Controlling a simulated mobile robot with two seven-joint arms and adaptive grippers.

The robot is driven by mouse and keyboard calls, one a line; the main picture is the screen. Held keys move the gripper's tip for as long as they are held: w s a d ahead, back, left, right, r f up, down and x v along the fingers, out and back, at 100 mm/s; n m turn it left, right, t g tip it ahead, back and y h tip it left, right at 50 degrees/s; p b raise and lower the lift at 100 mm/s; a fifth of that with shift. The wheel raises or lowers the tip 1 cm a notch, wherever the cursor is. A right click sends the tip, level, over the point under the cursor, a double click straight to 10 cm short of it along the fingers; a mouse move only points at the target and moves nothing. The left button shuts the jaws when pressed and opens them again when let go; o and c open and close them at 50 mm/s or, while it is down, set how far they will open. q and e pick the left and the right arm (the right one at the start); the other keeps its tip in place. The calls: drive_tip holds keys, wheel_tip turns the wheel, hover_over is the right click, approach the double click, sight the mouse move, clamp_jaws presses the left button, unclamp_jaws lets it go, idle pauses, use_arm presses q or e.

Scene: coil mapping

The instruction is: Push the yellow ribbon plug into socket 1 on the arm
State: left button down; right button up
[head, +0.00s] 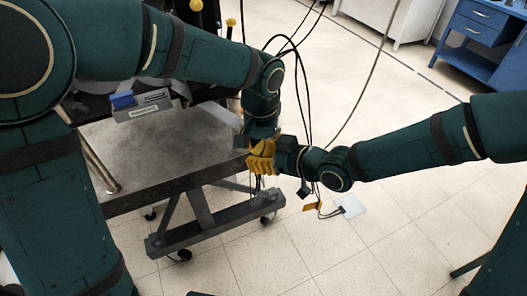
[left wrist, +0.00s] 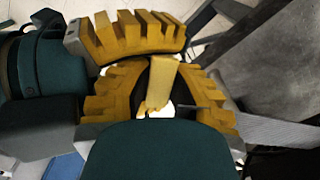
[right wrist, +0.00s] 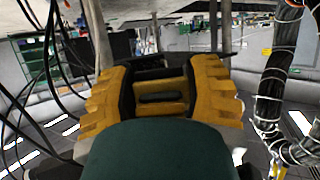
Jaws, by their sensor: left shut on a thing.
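My left gripper (head: 258,158) and my right gripper (head: 270,158) meet in front of the table's right edge in the head view, and their yellow fingers overlap there. In the left wrist view my left gripper (left wrist: 162,75) is shut on a flat yellow piece (left wrist: 162,82), which looks like the ribbon plug. A yellow ridged finger of the other gripper lies across the top of that view. In the right wrist view my right gripper (right wrist: 160,75) has its fingers apart, with a slotted yellow piece (right wrist: 162,92) between them that I cannot identify. Socket 1 cannot be made out.
A wheeled grey table (head: 160,150) stands at the left with a grey box (head: 150,106) bearing a blue part (head: 122,100) on it. Black cables hang near the grippers. A small orange piece (head: 312,206) and a white plate (head: 350,206) show below them.

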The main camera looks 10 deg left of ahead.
use_arm(q)
drive_tip(key=c, duration=0.9)
unclamp_jaws()
drive_tip(key=shift+s, duration=0.15)
